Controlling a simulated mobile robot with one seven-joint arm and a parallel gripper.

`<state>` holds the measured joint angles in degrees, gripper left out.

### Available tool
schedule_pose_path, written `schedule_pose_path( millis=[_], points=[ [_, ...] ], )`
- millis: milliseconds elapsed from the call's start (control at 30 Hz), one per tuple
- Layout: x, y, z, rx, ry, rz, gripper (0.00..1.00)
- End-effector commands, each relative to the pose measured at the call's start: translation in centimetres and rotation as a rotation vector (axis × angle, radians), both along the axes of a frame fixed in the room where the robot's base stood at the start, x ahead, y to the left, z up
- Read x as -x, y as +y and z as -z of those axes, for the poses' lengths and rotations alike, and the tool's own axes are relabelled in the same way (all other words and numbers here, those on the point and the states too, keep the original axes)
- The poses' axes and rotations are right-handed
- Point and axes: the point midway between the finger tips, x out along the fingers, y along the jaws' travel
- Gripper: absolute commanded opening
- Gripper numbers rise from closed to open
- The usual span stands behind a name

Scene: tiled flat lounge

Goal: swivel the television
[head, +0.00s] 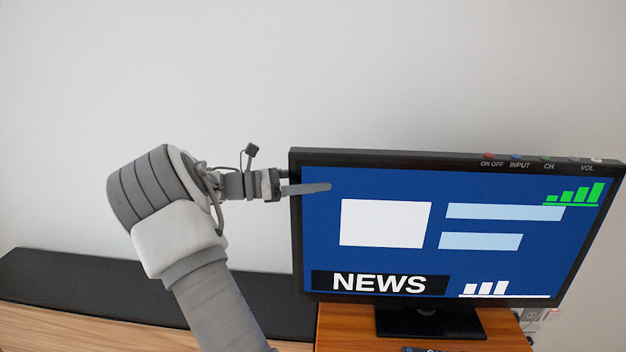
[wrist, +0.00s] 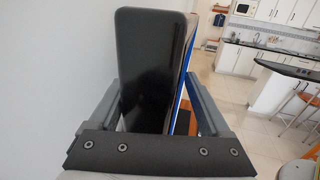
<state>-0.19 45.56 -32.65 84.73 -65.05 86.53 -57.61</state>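The television (head: 385,265) is a black flat screen showing a blue NEWS picture, upright on a black stand. My gripper (head: 308,185) is at its left edge, near the upper corner. One finger lies in front of the screen; the other is hidden behind the set. In the wrist view, the television's black side edge (wrist: 152,70) stands between my gripper's two spread fingers (wrist: 150,95). A gap shows between the screen side and the right finger. The left finger is close to the back; I cannot tell if it touches.
The television stands on a wooden cabinet (head: 345,330), with a dark object at its front edge. A long black-topped unit (head: 70,285) runs along the white wall at left. The wrist view shows a kitchen counter (wrist: 290,70), stools and open tiled floor (wrist: 230,90) at right.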

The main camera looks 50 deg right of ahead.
Motion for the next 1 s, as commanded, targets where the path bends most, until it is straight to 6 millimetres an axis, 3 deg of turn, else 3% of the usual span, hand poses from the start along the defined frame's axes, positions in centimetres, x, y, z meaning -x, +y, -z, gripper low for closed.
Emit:
schedule_pose_path(
  millis=[367,533,1000],
  points=[
    [0.0,0.1,-0.1,0.001,0.001,0.003,0.8],
    [-0.7,1.1,-0.1,0.0,0.0,0.0,0.8],
    [-7.0,9.9,0.1,0.001,0.0,-0.001,0.8]
  ],
)
